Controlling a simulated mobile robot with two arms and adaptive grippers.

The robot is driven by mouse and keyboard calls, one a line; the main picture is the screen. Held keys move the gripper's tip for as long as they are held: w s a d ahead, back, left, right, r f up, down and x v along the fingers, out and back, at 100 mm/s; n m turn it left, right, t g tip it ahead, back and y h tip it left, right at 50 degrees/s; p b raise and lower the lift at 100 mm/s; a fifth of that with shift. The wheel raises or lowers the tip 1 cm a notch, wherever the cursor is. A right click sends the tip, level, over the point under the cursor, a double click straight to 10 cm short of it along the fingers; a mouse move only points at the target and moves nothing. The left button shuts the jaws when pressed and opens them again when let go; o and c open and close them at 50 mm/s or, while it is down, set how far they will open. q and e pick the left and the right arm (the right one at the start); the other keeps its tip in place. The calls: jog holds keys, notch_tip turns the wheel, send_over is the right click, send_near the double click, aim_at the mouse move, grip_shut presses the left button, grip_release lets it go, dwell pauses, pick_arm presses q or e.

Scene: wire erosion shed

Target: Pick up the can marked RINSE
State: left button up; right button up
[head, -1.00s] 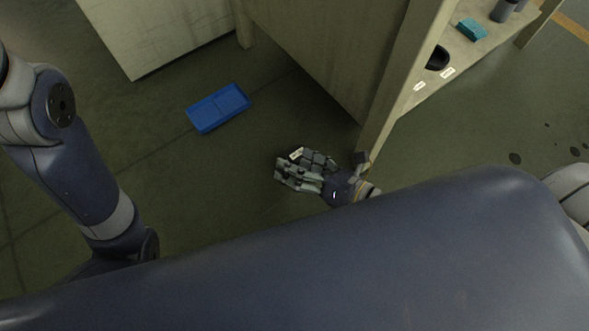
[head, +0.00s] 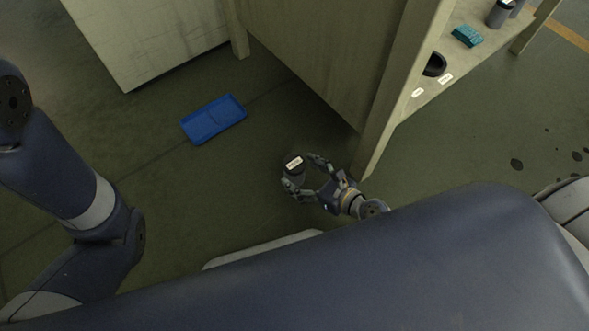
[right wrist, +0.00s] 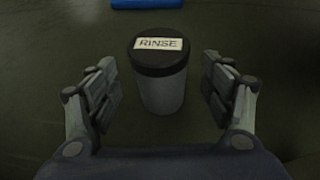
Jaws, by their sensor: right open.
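The can marked RINSE (right wrist: 161,75) stands upright on the dark green floor in the right wrist view, a grey body with a black lid and a white label. In the head view the can (head: 293,163) shows beside the fingers of my right gripper. My right gripper (right wrist: 165,88) is open, with one finger to each side of the can and visible gaps between. It also shows in the head view (head: 306,174). My left arm shows at the left of the head view, but its gripper is out of the frame.
A blue tray (head: 214,120) lies on the floor beyond the can. A pale cabinet panel and post (head: 400,80) stand just right of my right gripper.

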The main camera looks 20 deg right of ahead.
aim_at(303, 174)
jog(key=shift+x, duration=1.55)
jog(key=shift+c, duration=0.5)
jog(key=c, duration=1.2)
jog(key=shift+c, duration=0.2)
jog(key=shift+r, duration=0.1)
